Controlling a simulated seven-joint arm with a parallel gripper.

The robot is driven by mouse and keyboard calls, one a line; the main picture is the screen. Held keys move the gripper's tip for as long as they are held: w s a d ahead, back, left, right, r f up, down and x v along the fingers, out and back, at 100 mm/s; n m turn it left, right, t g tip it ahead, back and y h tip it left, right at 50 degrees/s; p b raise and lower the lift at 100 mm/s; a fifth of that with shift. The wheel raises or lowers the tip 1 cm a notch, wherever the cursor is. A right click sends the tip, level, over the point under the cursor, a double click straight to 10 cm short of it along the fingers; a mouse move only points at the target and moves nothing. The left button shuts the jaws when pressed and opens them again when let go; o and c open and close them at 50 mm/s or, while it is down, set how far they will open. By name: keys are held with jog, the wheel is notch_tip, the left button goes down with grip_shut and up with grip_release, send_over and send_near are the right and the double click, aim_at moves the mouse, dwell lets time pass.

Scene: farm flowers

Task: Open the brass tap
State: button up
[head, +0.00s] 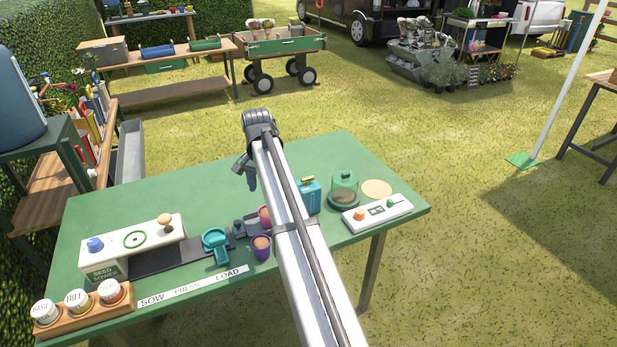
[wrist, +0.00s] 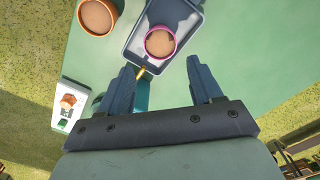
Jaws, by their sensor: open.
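A small brass piece (wrist: 141,72), which looks like the brass tap, shows in the wrist view beside my left finger. It sits at the edge of a teal body, mostly hidden by that finger. In the head view a teal tank (head: 309,199) with a brass top (head: 308,180) stands behind my arm. My gripper (wrist: 160,68) is open and empty, its fingers apart above the table, the left one close to the brass piece. I cannot tell whether they touch. In the head view my gripper (head: 250,174) hangs left of the tank. The tap's setting is unclear.
A pink pot (wrist: 160,42) sits in a grey tray (wrist: 190,24); an orange pot (wrist: 96,14) is beside it. Near the tank on the green table (head: 150,200) are a glass dome (head: 344,187), a white button panel (head: 377,214) and a purple pot (head: 261,247). The table's back is clear.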

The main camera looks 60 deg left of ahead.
jog(key=shift+w, duration=0.2)
jog(key=shift+c, duration=0.6)
jog(key=shift+m, duration=0.5)
jog(key=w+d+r, duration=0.1)
jog(key=w, duration=0.1)
jog(key=w+d+r, duration=0.1)
jog(key=w, duration=0.2)
jog(key=w+d+r, duration=0.1)
jog(key=w, duration=0.2)
jog(key=c, duration=0.6)
jog(key=shift+m+y, duration=0.4)
jog(key=shift+y, duration=0.2)
jog(key=w+d+r, duration=0.2)
jog(key=w+d, duration=0.1)
jog(key=w+d+r, duration=0.1)
jog(key=d, duration=0.1)
jog(key=shift+w+d+r, duration=0.1)
jog(key=shift+w, duration=0.25)
grip_shut()
jog(key=shift+d+r+n+y, duration=0.2)
jog(key=shift+r+n+y, duration=0.3)
jog(key=shift+n, duration=1.3)
jog(key=shift+d+r+n+y, duration=0.2)
jog(key=shift+r+n+y, duration=0.25)
jog(key=shift+n, duration=1.35)
jog(key=shift+d+r+n+y, duration=0.3)
jog(key=shift+n+y, duration=0.35)
jog(key=shift+n, duration=1.15)
jog(key=shift+a, duration=0.1)
